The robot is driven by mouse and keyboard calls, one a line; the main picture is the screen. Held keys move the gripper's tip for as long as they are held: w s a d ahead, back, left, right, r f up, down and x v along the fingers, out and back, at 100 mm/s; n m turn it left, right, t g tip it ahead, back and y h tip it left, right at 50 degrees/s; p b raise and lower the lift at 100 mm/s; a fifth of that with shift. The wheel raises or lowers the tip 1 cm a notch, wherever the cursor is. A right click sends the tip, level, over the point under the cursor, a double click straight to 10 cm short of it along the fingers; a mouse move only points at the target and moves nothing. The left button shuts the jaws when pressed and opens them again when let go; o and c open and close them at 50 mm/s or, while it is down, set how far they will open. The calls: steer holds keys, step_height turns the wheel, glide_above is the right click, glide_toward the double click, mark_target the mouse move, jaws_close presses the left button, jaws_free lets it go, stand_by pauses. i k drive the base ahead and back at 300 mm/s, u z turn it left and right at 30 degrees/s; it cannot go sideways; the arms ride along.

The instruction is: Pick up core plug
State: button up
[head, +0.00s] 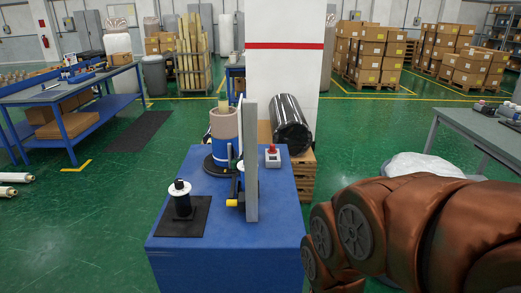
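A small black cylindrical piece with a pale flange and a dark knob on top (181,199) stands upright on a black mat (200,217). It may be the core plug, but the view does not make this certain. The mat lies at the front left of a blue table (220,262). My copper-coloured arm fills the lower right, to the right of the table. My gripper does not show, so its opening and anything in it are hidden.
A machine with a tall grey plate (251,160) and a roll (223,123) stands on the blue table. A red-topped button box (272,156) is at its right. A black wrapped roll (290,124) lies behind on a wooden pallet (303,178).

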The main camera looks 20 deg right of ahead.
mark_target(223, 97)
steer(key=u, duration=0.3)
steer(key=k, duration=0.95)
steer(key=u, duration=0.95)
steer(key=i, duration=4.15)
steer(key=z, duration=0.85)
steer(key=i, duration=1.5)
steer(key=z, duration=2.05)
steer(key=i, duration=1)
steer(key=z, duration=0.6)
